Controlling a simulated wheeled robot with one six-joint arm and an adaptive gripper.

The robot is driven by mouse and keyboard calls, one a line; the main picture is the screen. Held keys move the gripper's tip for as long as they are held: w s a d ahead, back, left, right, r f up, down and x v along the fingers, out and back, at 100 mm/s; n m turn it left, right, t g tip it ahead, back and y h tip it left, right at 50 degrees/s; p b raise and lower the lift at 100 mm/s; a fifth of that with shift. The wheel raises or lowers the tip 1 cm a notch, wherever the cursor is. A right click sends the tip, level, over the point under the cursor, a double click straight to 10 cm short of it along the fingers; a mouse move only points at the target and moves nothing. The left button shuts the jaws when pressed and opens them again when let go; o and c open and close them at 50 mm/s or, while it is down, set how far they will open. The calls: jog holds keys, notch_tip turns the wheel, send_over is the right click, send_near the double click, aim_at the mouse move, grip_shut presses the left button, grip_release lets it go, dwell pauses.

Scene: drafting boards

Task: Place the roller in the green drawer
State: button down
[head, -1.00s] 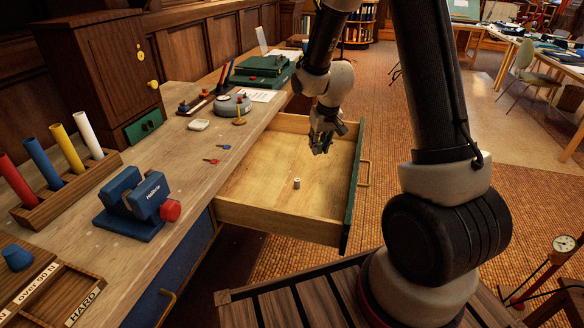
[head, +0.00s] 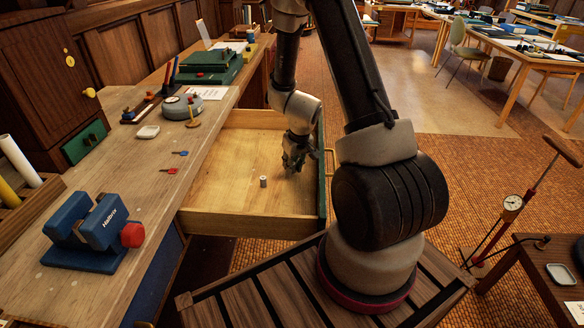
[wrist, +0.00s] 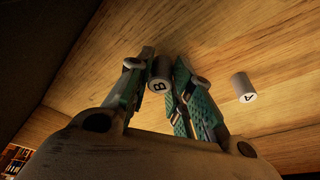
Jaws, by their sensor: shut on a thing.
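The green-fronted drawer (head: 225,190) stands pulled open from the bench in the head view. My gripper (head: 293,166) is over the right part of the drawer, near the green front and to the right of roller A. In the wrist view my gripper is shut on a grey roller marked B (wrist: 160,80), held between the fingertips close to the drawer floor. Whether roller B touches the floor I cannot tell. Roller B is not distinguishable in the head view.
The drawer's green front (head: 322,175) and side walls rise around my gripper. A blue vise (head: 95,232) stands on the bench at left. The drawer floor left of roller A is clear.

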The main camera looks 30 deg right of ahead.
jog(key=shift+f, duration=0.6)
jog(key=shift+f, duration=0.1)
jog(key=c, duration=1.3)
grip_release()
jog(key=a+v, duration=0.2)
jog(key=v, duration=2.1)
jog(key=shift+t, duration=0.6)
jog(key=s+r, duration=0.5)
jog(key=s, duration=0.1)
jog(key=s+a+r, duration=0.1)
jog(key=s+r, duration=0.3)
jog(key=s, duration=0.2)
jog(key=s+r, duration=0.5)
jog(key=s, duration=0.1)
jog(key=shift+s+a+r, duration=0.2)
jog(key=shift+s+r, duration=0.1)
jog(key=shift+s, duration=0.1)
